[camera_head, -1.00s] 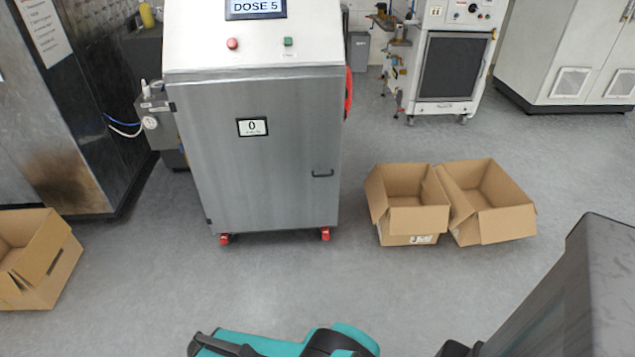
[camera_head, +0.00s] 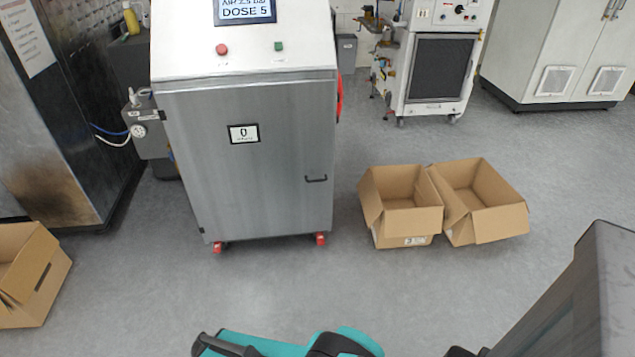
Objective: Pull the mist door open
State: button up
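A steel cabinet (camera_head: 200,150) on red casters stands ahead, left of centre. Its front is one large flat door (camera_head: 250,190), which looks shut, with a small black handle (camera_head: 316,179) near its right edge. A small display (camera_head: 244,133) reading 0 sits on the door. No label shows which door is the mist door. Teal and black parts of my own body show at the bottom edge. My gripper's fingers are not in view.
Two open cardboard boxes (camera_head: 402,228) (camera_head: 485,225) stand on the floor right of the cabinet. Another open box (camera_head: 30,275) is at the left. A white machine (camera_head: 437,70) stands behind. Grey floor in front of the cabinet is clear.

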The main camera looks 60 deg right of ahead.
aim_at(256, 160)
jog(key=i, duration=0.85)
jog(key=u, duration=0.05)
